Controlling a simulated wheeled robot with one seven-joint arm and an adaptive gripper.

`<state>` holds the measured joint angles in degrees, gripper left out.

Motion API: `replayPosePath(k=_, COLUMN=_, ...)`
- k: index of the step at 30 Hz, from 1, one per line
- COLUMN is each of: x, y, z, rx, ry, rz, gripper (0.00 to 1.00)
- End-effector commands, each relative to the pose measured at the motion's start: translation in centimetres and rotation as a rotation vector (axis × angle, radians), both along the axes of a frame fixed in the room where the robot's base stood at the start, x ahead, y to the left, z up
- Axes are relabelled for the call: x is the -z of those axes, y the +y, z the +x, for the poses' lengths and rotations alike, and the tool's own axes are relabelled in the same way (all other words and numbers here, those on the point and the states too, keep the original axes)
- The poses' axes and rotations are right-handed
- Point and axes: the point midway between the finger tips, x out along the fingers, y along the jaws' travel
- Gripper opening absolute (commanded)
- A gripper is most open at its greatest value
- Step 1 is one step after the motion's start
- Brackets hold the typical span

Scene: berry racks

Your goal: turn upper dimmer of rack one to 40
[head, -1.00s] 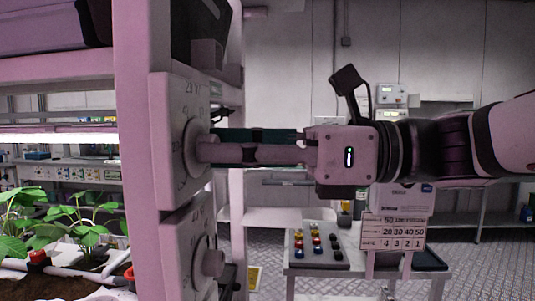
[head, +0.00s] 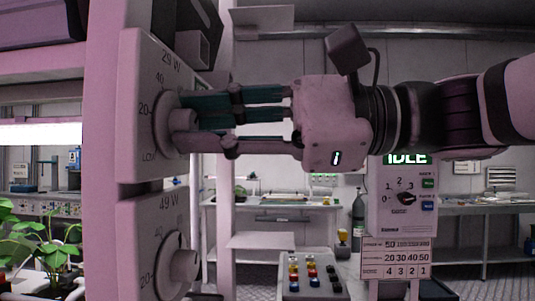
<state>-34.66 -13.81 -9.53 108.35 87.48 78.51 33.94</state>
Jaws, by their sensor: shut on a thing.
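The upper dimmer (head: 163,124) is a round dial with a protruding knob on a pale panel (head: 130,80) fixed to the rack post. Its panel reads about 29 W, with marks LOW, 20 and 40 around the dial. My gripper (head: 196,126) reaches in from the right, its fingers shut on the upper dimmer's knob. The fingers cover part of the knob and the dial's right side, so the knob's pointer cannot be made out. The lower dimmer (head: 172,265) sits on a panel below, reading about 49 W, and nothing touches it.
Plants (head: 40,245) stand on the rack shelf at left. A bench (head: 265,203) is behind. A sign reading IDLE (head: 404,159) sits above a dial board (head: 402,205) and a number card (head: 398,258). A button panel (head: 305,270) is at lower middle.

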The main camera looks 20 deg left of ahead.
Motion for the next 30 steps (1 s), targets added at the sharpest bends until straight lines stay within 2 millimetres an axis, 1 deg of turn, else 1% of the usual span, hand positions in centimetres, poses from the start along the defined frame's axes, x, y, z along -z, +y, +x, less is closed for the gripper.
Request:
replayPosePath(k=2, x=0.32, y=-0.01, z=0.10, rx=0.000, ry=-0.073, rz=0.018, gripper=0.00)
replayPosePath(k=30, x=0.19, y=0.02, z=-0.02, rx=-0.001, ry=-0.933, rz=0.224, gripper=0.00)
